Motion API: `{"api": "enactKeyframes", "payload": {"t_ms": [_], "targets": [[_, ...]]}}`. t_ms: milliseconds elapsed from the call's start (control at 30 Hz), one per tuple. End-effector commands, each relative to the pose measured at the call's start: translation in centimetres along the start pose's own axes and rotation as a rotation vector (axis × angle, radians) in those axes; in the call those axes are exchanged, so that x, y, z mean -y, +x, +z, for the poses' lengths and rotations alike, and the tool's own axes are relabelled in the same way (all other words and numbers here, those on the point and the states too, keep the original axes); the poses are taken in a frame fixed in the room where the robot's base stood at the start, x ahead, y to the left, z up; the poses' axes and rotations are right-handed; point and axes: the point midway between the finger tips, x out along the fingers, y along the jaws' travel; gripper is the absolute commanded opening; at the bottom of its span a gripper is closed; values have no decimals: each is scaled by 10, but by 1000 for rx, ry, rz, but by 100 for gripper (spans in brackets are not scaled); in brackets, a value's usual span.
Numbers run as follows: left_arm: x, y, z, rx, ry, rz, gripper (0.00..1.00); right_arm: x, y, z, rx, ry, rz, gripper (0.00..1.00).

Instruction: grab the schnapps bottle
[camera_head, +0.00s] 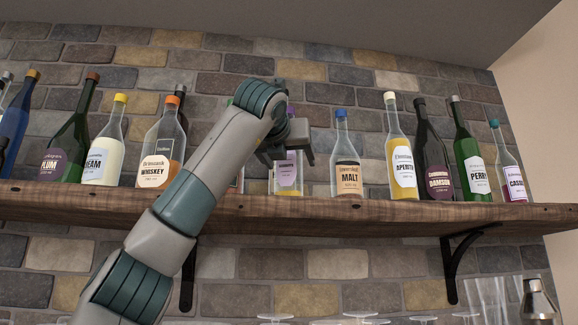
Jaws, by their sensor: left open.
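A clear bottle with a purple label (287,174) stands upright on the wooden shelf (330,207), near the middle. Its label is too small to read, so I cannot tell for sure that it is the schnapps. My left gripper (287,157) is open and empty, and overlaps this bottle's upper part, hiding its neck. I cannot tell whether the fingers touch the bottle. My left arm rises from the lower left. Another bottle is mostly hidden behind the arm, with only slivers showing. My right gripper is not in view.
A whiskey bottle (160,150) stands left of my arm, and a malt bottle (346,164) stands right of the gripper. Several more bottles line both ends of the shelf. A black bracket (452,270) supports it. Glasses (487,296) and a shaker (536,301) are below right.

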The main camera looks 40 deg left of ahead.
Motion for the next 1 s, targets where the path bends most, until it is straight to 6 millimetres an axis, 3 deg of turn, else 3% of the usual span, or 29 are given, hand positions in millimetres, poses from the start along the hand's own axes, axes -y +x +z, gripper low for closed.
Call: {"api": "enactKeyframes", "payload": {"t_ms": [67,300,667,1000], "targets": [[0,0,0,0,0,0,66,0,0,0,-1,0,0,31],[0,-1,1,2,-1,0,11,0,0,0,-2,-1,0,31],[0,-1,4,3,-1,-1,11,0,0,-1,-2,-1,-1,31],[1,-1,27,3,-2,-1,11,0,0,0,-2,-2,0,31]]}}
